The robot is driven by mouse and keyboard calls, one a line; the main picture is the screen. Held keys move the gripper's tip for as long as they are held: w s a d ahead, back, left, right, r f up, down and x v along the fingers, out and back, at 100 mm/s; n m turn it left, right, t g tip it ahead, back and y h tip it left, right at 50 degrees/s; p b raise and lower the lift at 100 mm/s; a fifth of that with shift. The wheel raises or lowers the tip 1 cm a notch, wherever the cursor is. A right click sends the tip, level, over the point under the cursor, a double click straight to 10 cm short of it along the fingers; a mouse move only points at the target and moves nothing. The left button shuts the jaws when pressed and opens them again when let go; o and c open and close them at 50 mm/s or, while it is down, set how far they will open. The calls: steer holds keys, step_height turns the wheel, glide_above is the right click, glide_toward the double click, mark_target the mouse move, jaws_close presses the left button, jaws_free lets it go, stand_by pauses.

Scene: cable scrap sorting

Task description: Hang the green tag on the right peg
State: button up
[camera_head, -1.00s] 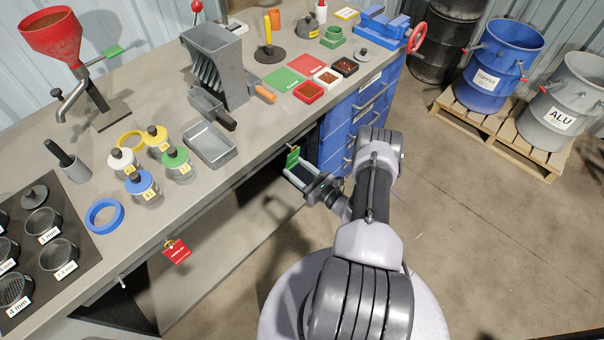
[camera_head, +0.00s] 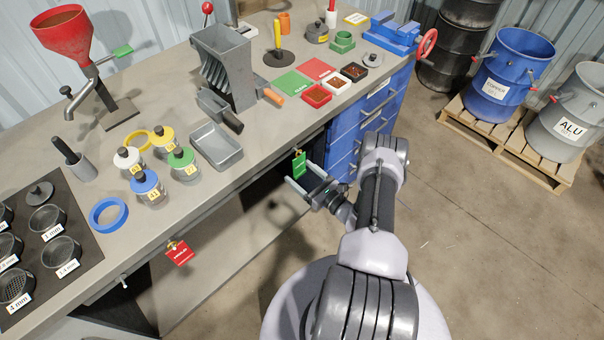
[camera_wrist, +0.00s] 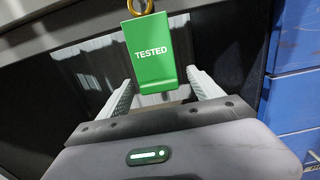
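The green tag (camera_head: 299,165), marked TESTED in the wrist view (camera_wrist: 151,56), hangs upright at the bench's front edge, left of the blue drawers. A brass ring (camera_wrist: 139,7) shows at its top. The peg behind the ring is hidden or too small to make out. My gripper (camera_head: 296,173) is open just in front of and below the tag. In the wrist view its two fingers stand wide apart, either side of the tag's lower end, with gaps and no visible grip on it.
A red tag (camera_head: 180,253) hangs from the bench front further left. A pale rod end (camera_head: 123,282) juts out beyond it. Blue drawers (camera_head: 345,150) stand close to the right of my gripper. The floor in front is clear.

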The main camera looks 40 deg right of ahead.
steer(key=shift+s+r, duration=0.1)
steer(key=s+d+p, duration=0.1)
steer(key=s+p, duration=0.3)
steer(key=s, duration=1.3)
steer(key=w+a+r+n+g+y, duration=0.25)
steer(key=w+r+n+y, duration=0.2)
steer(key=r, duration=0.25)
steer(key=w+a+r+n+g+y, duration=0.1)
steer(key=w+r+n+g+y, duration=0.3)
steer(key=r, duration=0.3)
steer(key=w+a+r+n+g+y, duration=0.1)
steer(key=w+a+r+n+g, duration=0.1)
steer(key=a+r+n+g, duration=0.65)
steer(key=s+a+r+n+t+h, duration=0.1)
steer(key=s+a+r+n+h, duration=0.3)
steer(key=a+r, duration=0.5)
steer(key=s+a+r+n+t+h, duration=0.1)
steer(key=s+a+r+n+h, duration=0.4)
steer(key=s+a+r+n, duration=0.4)
step_height(320, 180, up, 5)
steer(key=shift+s+a+f+n+t+b, duration=0.1)
steer(key=shift+s+a+n+t+b, duration=0.2)
steer(key=shift+s+a, duration=0.25)
steer(key=shift+w, duration=0.1)
